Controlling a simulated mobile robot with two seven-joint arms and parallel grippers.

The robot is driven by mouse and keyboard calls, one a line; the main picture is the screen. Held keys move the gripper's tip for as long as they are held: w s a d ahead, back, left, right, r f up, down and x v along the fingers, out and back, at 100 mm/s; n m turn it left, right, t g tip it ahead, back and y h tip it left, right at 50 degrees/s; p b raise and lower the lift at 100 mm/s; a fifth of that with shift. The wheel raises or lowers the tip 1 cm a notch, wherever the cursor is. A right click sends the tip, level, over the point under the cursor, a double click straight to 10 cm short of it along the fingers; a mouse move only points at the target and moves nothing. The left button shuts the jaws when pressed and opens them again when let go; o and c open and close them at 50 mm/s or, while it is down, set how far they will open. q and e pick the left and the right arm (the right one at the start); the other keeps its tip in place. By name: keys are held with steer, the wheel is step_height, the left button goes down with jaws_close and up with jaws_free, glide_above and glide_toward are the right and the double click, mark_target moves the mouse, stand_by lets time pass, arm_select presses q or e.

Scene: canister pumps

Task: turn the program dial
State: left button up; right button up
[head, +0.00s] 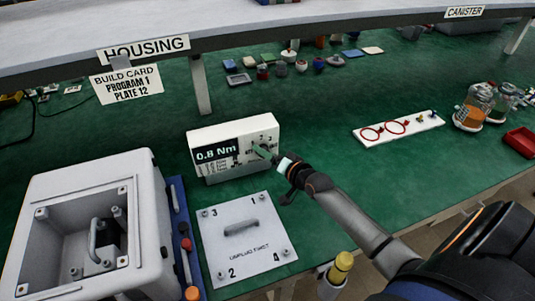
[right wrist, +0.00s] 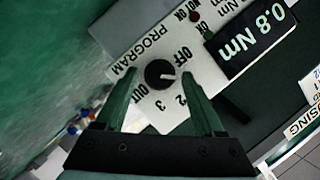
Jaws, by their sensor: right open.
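The white controller box (head: 235,171) stands on the green bench with a display reading 0.8 Nm. Its round black program dial (right wrist: 160,73) shows in the right wrist view, with a pale mark on its right side. OFF, 2, 3 and OUT are legible around it; a finger covers part of the scale near the mark. My right gripper (right wrist: 160,80) is open, its two green fingers on either side of the dial; I cannot tell whether they touch it. My left gripper is not in view.
A build card (head: 126,84) reads Program 1, Plate 12. A white plate with numbered corners (head: 243,252) lies before the box. A grey-white housing (head: 150,225) stands at left. A white tray with red rings (head: 398,129) and jars (head: 474,107) are at right.

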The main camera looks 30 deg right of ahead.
steer(key=v, duration=1.2)
steer(key=shift+s, duration=0.25)
stand_by(0.4)
